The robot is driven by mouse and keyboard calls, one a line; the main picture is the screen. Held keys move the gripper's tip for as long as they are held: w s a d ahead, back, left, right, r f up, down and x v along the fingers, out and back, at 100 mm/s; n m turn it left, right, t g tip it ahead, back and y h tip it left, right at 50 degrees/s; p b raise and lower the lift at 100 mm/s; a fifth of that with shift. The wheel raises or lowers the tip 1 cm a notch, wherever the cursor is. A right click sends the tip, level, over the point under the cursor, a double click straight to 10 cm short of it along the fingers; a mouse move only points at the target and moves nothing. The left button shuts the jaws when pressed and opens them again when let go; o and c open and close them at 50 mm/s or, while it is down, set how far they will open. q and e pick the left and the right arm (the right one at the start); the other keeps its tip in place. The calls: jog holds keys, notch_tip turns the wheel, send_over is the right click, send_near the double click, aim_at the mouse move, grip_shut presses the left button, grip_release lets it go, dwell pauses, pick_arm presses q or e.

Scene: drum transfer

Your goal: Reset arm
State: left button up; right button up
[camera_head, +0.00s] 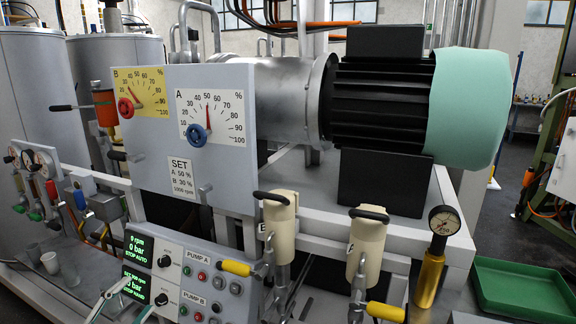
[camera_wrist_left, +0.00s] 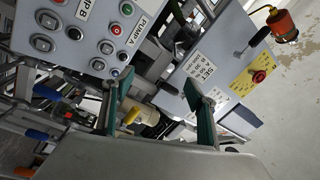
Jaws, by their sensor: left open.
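My left gripper (camera_head: 128,297) shows at the bottom left of the head view, in front of the control box with the green displays. In the left wrist view my left gripper (camera_wrist_left: 156,80) has its two green-padded fingers wide apart, with nothing held between them. The control box (camera_head: 190,285) with PUMP A and PUMP B buttons is close behind the fingers. It also shows at the upper left of the left wrist view (camera_wrist_left: 85,35). My right gripper is not in view.
A panel (camera_head: 160,165) with dials A and B stands above the control box. Two cream handled cylinders (camera_head: 365,245), a yellow-bodied gauge (camera_head: 430,270) and a green tray (camera_head: 525,288) are to the right. Small cups (camera_head: 50,263) and gauges with valves (camera_head: 35,160) are at the left.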

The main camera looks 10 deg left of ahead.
pick_arm(q)
jog(key=s+d+f+n+g+p, duration=0.1)
jog(key=s+d+f+n+g, duration=0.3)
jog(key=s+d+f, duration=0.6)
jog(key=s+d+f+n+g+y, duration=0.1)
jog(key=s+d+f+n+g, duration=0.3)
jog(key=s+d+f+n, duration=0.3)
jog(key=s+d+f, duration=0.4)
jog(key=d+f, duration=0.1)
jog(key=f, duration=0.3)
jog(key=shift+f+p, duration=0.15)
jog(key=shift+p, duration=0.2)
